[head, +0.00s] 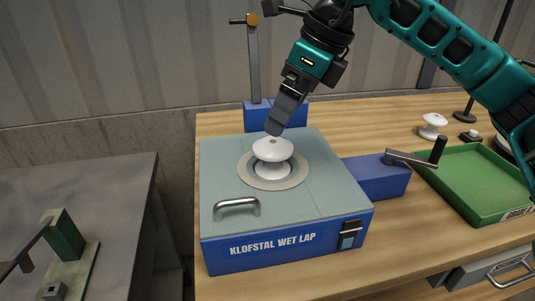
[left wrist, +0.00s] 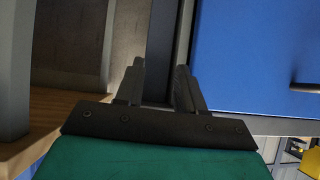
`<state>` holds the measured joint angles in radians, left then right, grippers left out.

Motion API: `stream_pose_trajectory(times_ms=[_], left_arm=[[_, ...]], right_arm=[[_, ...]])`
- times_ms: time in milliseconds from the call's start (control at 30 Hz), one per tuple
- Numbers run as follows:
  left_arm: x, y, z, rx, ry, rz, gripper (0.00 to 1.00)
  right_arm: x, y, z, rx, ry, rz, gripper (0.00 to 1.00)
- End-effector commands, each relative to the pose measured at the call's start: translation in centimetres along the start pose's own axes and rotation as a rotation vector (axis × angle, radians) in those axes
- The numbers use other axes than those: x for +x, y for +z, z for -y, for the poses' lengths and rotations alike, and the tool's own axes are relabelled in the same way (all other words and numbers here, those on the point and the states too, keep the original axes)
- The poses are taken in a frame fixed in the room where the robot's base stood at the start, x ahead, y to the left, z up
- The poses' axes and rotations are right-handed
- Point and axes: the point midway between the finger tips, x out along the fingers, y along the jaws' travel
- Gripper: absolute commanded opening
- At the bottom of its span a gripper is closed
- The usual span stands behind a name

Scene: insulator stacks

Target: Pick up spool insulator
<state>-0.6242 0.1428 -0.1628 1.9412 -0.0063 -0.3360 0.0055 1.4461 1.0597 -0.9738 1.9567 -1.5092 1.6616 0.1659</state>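A white spool insulator (head: 272,152) stands upright in the round opening on top of the blue wet lap machine (head: 285,247). A second white spool-shaped piece (head: 432,125) stands on the wooden table at the back right. My right gripper (head: 275,126) points down just above and behind the insulator on the machine. Its fingers overlap in the head view, so I cannot tell whether they are apart or touch the insulator. My left gripper (left wrist: 160,75) shows only in the left wrist view, fingers apart and nothing between them.
A green tray (head: 480,183) lies on the table at the right, beside a crank handle (head: 413,160) on the machine's side. A metal post (head: 254,65) rises behind the machine. A grey bench (head: 80,190) stands at the left, across a gap.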

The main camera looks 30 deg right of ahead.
Motion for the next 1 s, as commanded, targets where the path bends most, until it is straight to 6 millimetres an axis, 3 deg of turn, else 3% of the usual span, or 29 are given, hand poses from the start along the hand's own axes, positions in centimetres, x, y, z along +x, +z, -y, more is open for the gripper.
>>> stream_pose_trajectory(times_ms=[200,433,700,1000], left_arm=[[0.1,0.2,-0.1,0.000,0.001,0.002,0.38],[0.0,0.2,-0.1,0.000,0.001,0.002,0.38],[0.0,0.1,-0.1,0.000,0.001,0.003,0.38],[0.0,0.1,0.0,0.000,0.001,0.003,0.38]], right_arm=[[3.7,0.0,-0.1,-0.002,0.004,-0.001,1.00],[5.4,-0.3,0.1,-0.001,0.004,0.000,1.00],[9.2,-1.0,0.5,-0.002,0.006,0.001,1.00],[9.8,-0.9,0.6,-0.002,0.004,0.004,1.00]])
